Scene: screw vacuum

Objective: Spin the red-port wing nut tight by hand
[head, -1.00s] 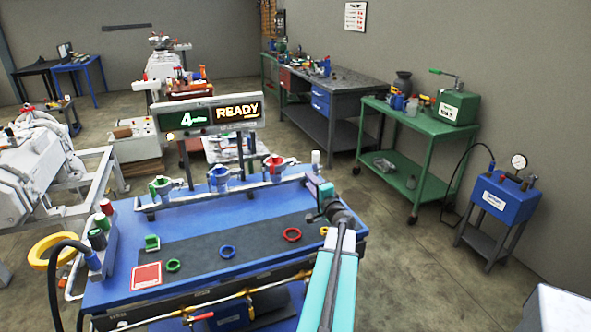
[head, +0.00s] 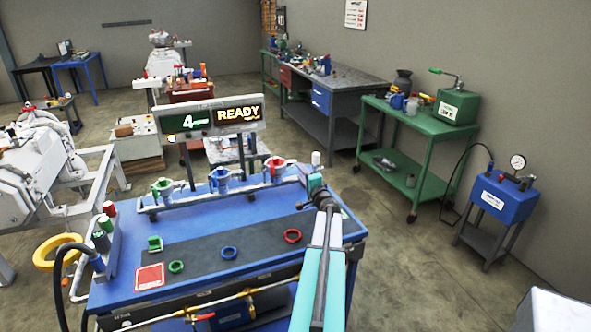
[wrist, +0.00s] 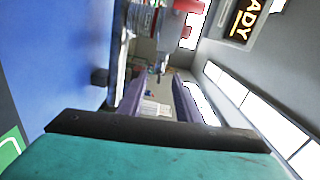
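The red port (head: 276,169) with its red wing nut stands at the right end of the row of ports on the blue bench's rail. My gripper (head: 311,180) is just right of the red port, apart from it. In the wrist view its two purple-grey fingers (wrist: 158,98) are spread with nothing between them. A red and pale grey part (wrist: 187,6), seemingly the red port, shows cut off at the top of the wrist view. My wrist hides part of the bench's right end.
Blue (head: 222,178) and green (head: 163,188) ports stand left on the same rail. A red ring (head: 292,236), a blue ring (head: 229,252) and a green ring (head: 176,266) lie on the dark mat (head: 262,239). A display reading "READY" (head: 238,113) stands behind the ports.

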